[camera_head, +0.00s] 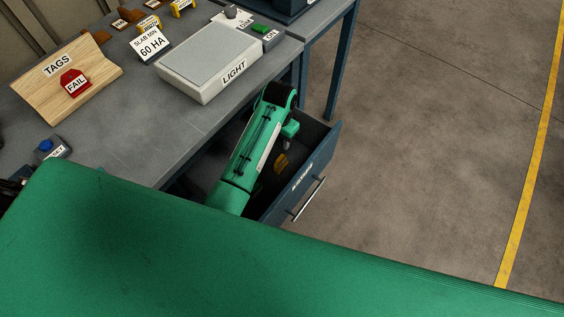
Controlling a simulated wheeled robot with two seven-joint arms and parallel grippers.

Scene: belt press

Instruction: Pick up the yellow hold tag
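A small yellow-orange piece (281,162), which looks like the yellow hold tag, lies inside the open drawer (318,158) under the table; any print on it is too small to read. My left arm, green with a black joint, reaches over the drawer. My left gripper (287,145) points down near the yellow piece, just above it in the picture. Its fingertips are small and partly hidden by the arm, so I cannot tell whether they are open or touching the tag. My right gripper is not in view.
A wooden TAGS board (105,62) with a red FAIL tag (74,83), a LIGHT box (205,62) and a 60 HA sign (151,43) stand on the grey table. A large green surface (250,270) fills the foreground. The floor at right is clear.

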